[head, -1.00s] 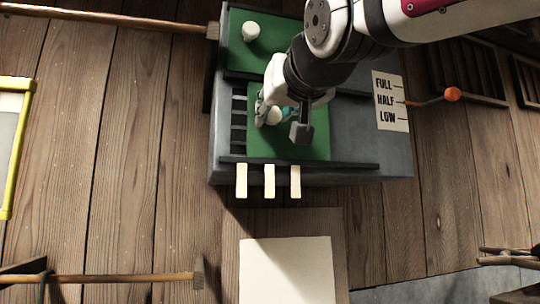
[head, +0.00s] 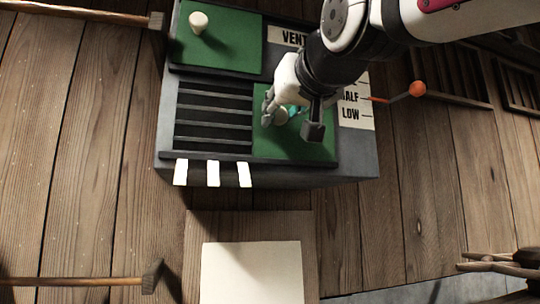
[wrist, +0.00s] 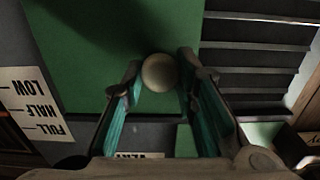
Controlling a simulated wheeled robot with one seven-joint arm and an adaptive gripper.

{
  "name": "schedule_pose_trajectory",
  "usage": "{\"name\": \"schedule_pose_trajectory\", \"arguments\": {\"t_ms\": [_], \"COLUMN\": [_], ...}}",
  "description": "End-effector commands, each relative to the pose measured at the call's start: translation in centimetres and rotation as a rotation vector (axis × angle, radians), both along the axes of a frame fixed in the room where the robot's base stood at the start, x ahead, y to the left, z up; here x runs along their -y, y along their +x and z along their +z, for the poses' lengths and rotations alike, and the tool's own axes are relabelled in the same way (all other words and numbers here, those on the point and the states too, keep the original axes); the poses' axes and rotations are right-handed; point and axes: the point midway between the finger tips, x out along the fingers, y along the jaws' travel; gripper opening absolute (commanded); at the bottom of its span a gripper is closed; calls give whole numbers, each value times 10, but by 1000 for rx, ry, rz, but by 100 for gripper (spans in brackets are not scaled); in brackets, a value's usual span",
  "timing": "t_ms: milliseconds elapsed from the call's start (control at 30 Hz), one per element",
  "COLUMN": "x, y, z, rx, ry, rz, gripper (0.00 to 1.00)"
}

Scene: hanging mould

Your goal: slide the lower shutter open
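The lower shutter is a green panel (head: 290,146) on the right part of the lower track of the grey box. To its left is an opening with dark slats (head: 212,115). My gripper (head: 292,117) is over the panel, its fingers on both sides of the pale round knob (head: 282,116). In the wrist view the fingertips (wrist: 159,77) appear to touch the knob (wrist: 158,72) on both sides. The panel (wrist: 95,50) fills the left and middle there, with the slats (wrist: 255,55) on the right. My arm hides part of the box's right side.
An upper green shutter (head: 220,42) with its own pale knob (head: 198,22) covers the upper left. A FULL/HALF/LOW label (head: 352,115) and an orange-tipped lever (head: 417,89) are at the right.

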Motion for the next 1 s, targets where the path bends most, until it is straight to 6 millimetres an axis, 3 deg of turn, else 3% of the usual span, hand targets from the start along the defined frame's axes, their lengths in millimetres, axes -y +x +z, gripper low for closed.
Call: {"name": "schedule_pose_trajectory", "arguments": {"t_ms": [33,100,467,667,1000], "x": [5,5,4,11,31], "y": [2,2,-3,-31,-93], "z": [0,0,0,1,0], "rx": [-1,-1,0,3,2], "ry": [-1,0,0,2,0], "rz": [-11,-10,-6,-5,-7], "gripper": [36,47,47,47,47]}}
